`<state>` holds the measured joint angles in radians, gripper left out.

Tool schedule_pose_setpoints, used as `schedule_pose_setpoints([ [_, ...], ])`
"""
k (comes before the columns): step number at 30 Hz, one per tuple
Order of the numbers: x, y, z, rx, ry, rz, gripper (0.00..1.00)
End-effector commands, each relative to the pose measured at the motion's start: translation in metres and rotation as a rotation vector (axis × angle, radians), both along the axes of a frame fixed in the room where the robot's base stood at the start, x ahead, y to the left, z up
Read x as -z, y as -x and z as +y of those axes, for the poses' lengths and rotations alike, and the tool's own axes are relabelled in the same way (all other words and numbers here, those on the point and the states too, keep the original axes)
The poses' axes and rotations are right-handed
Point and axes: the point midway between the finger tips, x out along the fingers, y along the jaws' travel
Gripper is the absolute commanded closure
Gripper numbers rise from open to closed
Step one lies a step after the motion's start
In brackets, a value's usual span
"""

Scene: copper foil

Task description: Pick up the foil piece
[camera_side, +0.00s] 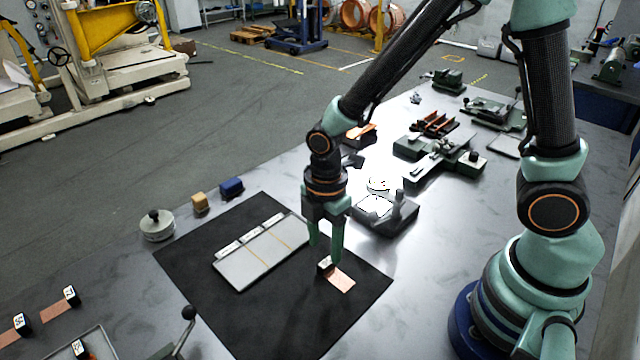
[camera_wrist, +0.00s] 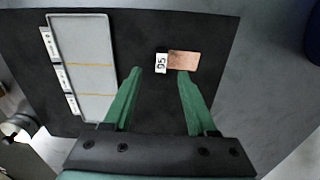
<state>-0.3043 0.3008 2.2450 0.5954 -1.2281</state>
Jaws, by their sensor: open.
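The foil piece is a small copper sheet (camera_side: 342,281) lying on the black mat, with a black block at one end that carries a white label (camera_wrist: 161,62). The copper sheet (camera_wrist: 184,60) also shows in the wrist view, to the right of the block. My gripper (camera_side: 325,250) is open and empty, pointing down at the block. In the wrist view, the fingertips of my gripper (camera_wrist: 160,73) lie just below the piece in the picture, one left of the block and one under the copper. I cannot tell how far above the mat the tips are.
A grey tray (camera_side: 250,272) with labelled sections and yellow lines lies left of the foil piece on the black mat (camera_side: 290,325). A dark fixture (camera_side: 400,218) stands behind on the metal table. Other foil pieces (camera_side: 50,309) lie at the front left. The mat's front is clear.

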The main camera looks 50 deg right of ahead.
Motion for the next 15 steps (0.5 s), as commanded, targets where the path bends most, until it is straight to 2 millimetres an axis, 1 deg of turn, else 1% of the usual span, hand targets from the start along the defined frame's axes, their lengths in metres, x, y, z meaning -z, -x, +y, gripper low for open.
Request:
schedule_pose_setpoints([
  [3,0.017,0.003,0.0,0.0,0.002,0.007,0.43],
  [7,0.033,0.003,0.0,0.0,0.002,0.005,0.43],
  [10,0.041,0.002,0.0,0.0,0.001,0.003,0.43],
  [15,0.045,0.002,0.0,0.0,0.0,0.0,0.43],
])
